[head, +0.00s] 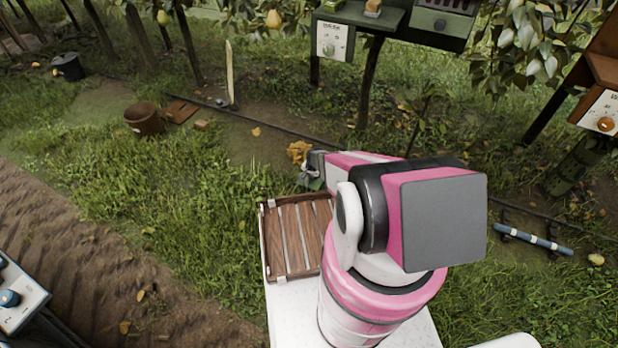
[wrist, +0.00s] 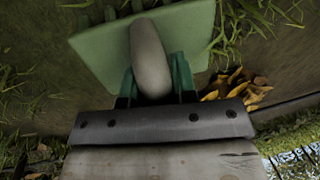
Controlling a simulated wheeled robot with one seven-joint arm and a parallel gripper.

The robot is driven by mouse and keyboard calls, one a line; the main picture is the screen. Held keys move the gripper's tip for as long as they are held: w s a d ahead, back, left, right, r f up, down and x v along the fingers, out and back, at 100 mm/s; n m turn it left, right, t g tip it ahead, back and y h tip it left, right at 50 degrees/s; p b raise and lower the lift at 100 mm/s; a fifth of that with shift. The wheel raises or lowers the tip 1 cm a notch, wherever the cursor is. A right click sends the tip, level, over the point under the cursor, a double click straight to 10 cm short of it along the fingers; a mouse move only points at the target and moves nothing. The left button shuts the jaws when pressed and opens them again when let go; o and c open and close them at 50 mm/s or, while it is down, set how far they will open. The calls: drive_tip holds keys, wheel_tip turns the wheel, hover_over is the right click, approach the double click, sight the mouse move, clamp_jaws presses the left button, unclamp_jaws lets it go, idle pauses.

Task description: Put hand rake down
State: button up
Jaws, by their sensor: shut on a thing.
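In the wrist view the hand rake has a pale rounded handle (wrist: 150,55) and a flat green head (wrist: 100,50) with short tines at its top edge. My gripper (wrist: 153,78) is shut on the handle, with one green finger on each side of it. The rake is over or near bare brown soil; I cannot tell whether it touches the ground. In the head view my pink and white arm hides most of the gripper and rake, near the pile of orange leaves.
Orange leaves (head: 298,151) lie on the soil, also in the wrist view (wrist: 235,88). A slatted wooden tray (head: 268,245) sits on my white base. A rusty bucket (head: 145,120) stands at left. A dark hose (head: 285,130) crosses the ground. A blue-white rod (head: 533,239) lies at right.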

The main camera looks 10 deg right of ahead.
drive_tip(key=shift+f, duration=0.15)
drive_tip(key=o, duration=0.8)
drive_tip(key=shift+o, duration=0.2)
drive_tip(key=s+r+n, duration=0.2)
drive_tip(key=s+r, duration=0.5)
drive_tip(key=r, duration=0.9)
drive_tip(key=s+r+n+h, duration=0.1)
drive_tip(key=s+r, duration=0.6)
drive_tip(key=r, duration=1)
drive_tip(key=s+r+n+g, duration=0.1)
drive_tip(key=s+r+n, duration=0.3)
drive_tip(key=r, duration=1.2)
drive_tip(key=s, duration=0.4)
drive_tip(key=shift+r+h, duration=0.2)
drive_tip(key=shift+h, duration=0.1)
drive_tip(key=shift+a, duration=0.1)
